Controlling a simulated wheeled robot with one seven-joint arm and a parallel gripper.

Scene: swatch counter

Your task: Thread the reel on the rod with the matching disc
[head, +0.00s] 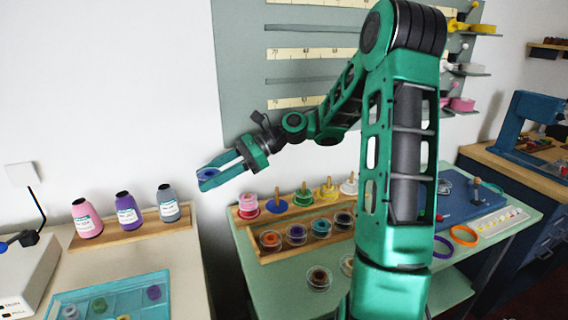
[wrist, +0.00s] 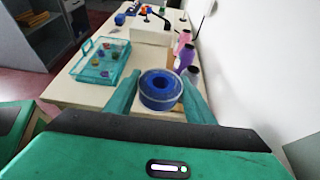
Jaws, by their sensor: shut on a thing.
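My gripper (head: 205,179) is shut on a blue reel (wrist: 160,88) with a clear rim. The reel also shows between the fingers in the head view (head: 208,174). It is held in the air left of the wooden rod rack (head: 318,232), over the gap between the two tables. The rack's back row has upright rods with coloured discs: pink (head: 248,210), blue (head: 277,206), green (head: 303,200), yellow (head: 327,194) and white (head: 349,188). The pink position looks thicker, perhaps with a reel on it. The blue disc's rod looks bare.
Several dark-centred reels (head: 296,233) sit in the rack's front tray, and loose ones (head: 319,278) lie before it. Thread cones (head: 130,211) stand on a wooden strip at left. A teal tray (head: 110,296) is below them.

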